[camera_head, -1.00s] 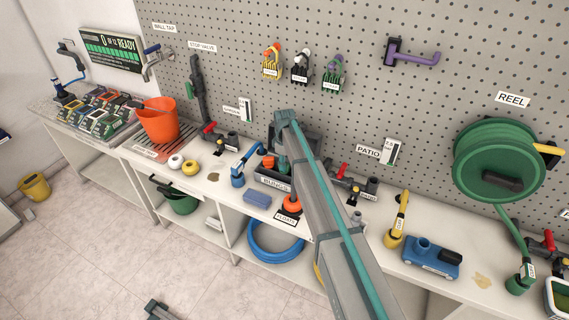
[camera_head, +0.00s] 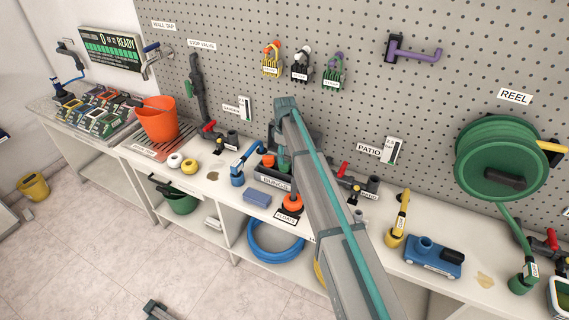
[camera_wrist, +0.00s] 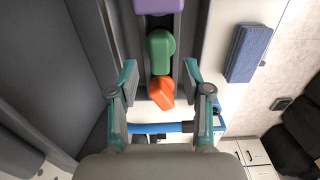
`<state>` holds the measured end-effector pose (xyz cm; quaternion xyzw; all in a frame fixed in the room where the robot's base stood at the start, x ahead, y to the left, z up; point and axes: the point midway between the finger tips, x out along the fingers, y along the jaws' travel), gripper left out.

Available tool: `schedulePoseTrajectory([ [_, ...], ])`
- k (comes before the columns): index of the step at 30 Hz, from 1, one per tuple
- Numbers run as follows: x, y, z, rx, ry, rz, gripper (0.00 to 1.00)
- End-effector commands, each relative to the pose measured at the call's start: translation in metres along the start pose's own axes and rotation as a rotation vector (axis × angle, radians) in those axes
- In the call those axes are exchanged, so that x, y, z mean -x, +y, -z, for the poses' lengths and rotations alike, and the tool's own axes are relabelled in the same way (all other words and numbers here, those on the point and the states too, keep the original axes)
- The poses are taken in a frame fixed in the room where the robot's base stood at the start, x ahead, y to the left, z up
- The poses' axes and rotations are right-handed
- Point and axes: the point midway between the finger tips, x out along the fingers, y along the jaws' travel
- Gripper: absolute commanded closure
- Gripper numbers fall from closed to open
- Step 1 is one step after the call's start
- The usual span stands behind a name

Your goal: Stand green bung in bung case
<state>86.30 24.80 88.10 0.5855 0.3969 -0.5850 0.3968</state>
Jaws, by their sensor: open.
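The dark grey bung case (camera_head: 262,175), labelled BUNGS, stands on the bench below the pegboard. In the wrist view its slot holds a green bung (camera_wrist: 160,48), with an orange bung (camera_wrist: 160,92) on one side and a purple bung (camera_wrist: 158,5) on the other. The green bung sits between the case walls; I cannot tell its exact seating. The orange bung (camera_head: 268,161) shows at the case's left end in the head view. My gripper (camera_wrist: 160,75) is open above the case, its fingers apart on either side of the row, touching no bung.
A blue sponge-like block (camera_head: 257,197) lies in front of the case. An orange-topped float (camera_head: 292,202) stands at its front right. A blue pipe fitting (camera_head: 238,178) is at the left and red-handled valves (camera_head: 342,170) at the right. The pegboard rises close behind.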

Motion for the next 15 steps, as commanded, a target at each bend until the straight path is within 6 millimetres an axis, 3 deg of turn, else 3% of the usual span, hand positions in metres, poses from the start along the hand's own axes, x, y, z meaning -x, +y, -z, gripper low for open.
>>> schedulePoseTrajectory([
  [9,0.055,0.000,0.000,0.000,0.001,-0.001,0.51],
  [15,0.075,0.000,0.000,0.000,0.000,0.000,0.51],
])
